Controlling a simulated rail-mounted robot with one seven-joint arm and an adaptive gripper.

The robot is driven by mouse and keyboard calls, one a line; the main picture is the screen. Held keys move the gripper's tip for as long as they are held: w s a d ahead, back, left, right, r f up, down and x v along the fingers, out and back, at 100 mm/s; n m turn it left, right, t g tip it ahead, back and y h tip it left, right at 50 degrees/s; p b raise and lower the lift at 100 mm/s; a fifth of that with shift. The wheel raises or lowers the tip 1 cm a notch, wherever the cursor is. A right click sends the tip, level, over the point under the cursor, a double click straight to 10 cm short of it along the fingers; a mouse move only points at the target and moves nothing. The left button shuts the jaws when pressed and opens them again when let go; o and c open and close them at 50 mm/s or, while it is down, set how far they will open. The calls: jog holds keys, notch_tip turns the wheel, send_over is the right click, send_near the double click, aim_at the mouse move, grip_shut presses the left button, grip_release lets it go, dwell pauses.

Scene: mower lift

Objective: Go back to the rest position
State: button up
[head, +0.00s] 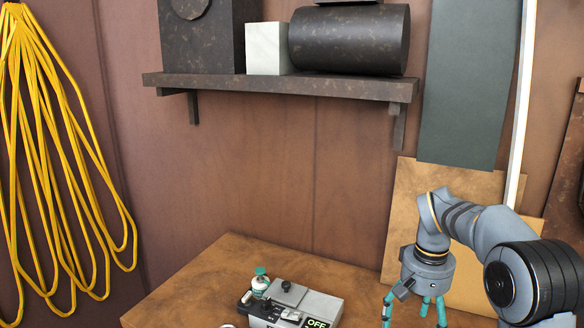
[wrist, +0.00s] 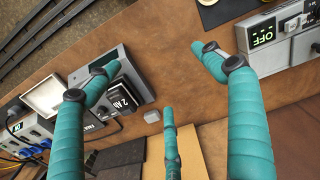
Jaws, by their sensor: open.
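My gripper (head: 415,308) is at the lower right of the head view, hanging from my grey arm with its teal fingers pointing down beside the wooden workbench (head: 225,262). In the wrist view my gripper (wrist: 156,78) shows three teal fingers spread apart with nothing between them. It is open and empty. The right fingertip appears near a grey device with a lit "OFF" display (wrist: 262,38).
The grey device also shows in the head view (head: 300,302), with a small green-and-white bottle (head: 260,280) by it. Wired sockets (wrist: 35,130) lie left in the wrist view. A shelf (head: 280,86), yellow cable (head: 60,150) and leaning panels (head: 468,80) line the wall.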

jog(key=s+a+f+n+b, duration=0.1)
jog(key=s+a, duration=0.3)
jog(key=s, duration=0.4)
jog(key=s+a+b, duration=0.1)
jog(key=s+a, duration=0.4)
jog(key=s, duration=0.2)
jog(key=shift+s+a+f+n, duration=0.3)
jog(key=shift+s+f+n, duration=0.1)
